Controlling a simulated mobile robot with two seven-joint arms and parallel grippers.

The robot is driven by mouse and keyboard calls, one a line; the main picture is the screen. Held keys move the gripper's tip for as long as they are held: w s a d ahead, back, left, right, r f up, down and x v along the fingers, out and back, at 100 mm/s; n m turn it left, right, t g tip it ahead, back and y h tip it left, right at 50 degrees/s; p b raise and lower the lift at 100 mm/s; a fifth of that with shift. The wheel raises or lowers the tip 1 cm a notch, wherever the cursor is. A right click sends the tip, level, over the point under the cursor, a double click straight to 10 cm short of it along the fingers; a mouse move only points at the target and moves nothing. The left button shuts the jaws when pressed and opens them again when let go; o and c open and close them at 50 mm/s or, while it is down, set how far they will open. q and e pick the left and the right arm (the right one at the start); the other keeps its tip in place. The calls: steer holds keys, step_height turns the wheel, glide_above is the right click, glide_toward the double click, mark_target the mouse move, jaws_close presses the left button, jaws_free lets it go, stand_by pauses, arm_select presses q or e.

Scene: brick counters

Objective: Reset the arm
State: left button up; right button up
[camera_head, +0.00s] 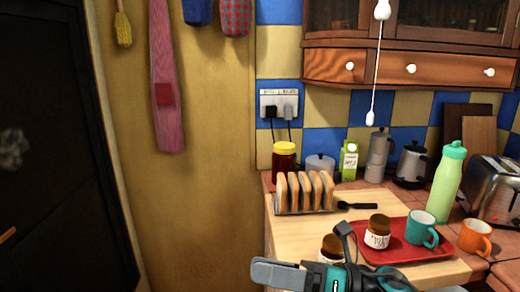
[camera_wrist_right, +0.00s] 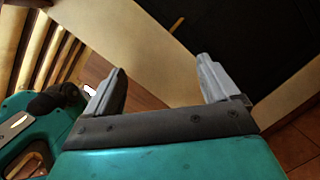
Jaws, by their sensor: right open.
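My right gripper (camera_head: 283,272) shows at the bottom of the head view, in front of the counter's near left edge. In the right wrist view the right gripper (camera_wrist_right: 160,88) has its two fingers wide apart with nothing between them. Part of my teal arm shows to its right in the head view. My left gripper does not show in either view.
A wooden board (camera_head: 300,232) on the counter bears a toast rack (camera_head: 306,192), a red tray (camera_head: 415,252) and jars; one jar (camera_head: 331,247) stands close behind my right arm. A green bottle (camera_head: 445,185) and mugs stand farther right. Left of the counter is free room before a dark door (camera_head: 60,150).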

steer(key=w+d+f+m+t+h+p, duration=0.1)
steer(key=d+f+m+t+h, duration=0.6)
steer(key=m, duration=0.8)
steer(key=d+f+m+t+h, duration=0.3)
steer(key=f+m+t+h, duration=0.35)
steer(key=m, duration=0.85)
steer(key=s+d+f+m+g+h, duration=0.2)
steer(key=s+d+f+m, duration=0.1)
steer(key=s+f+m, duration=0.3)
steer(key=s+d+f+m+g+h, duration=0.2)
steer(key=s+d+f+m, duration=0.1)
steer(key=s+f+m, duration=0.3)
step_height(320, 180, down, 2)
steer(key=shift+s+f, duration=0.1)
steer(key=shift+s, duration=0.2)
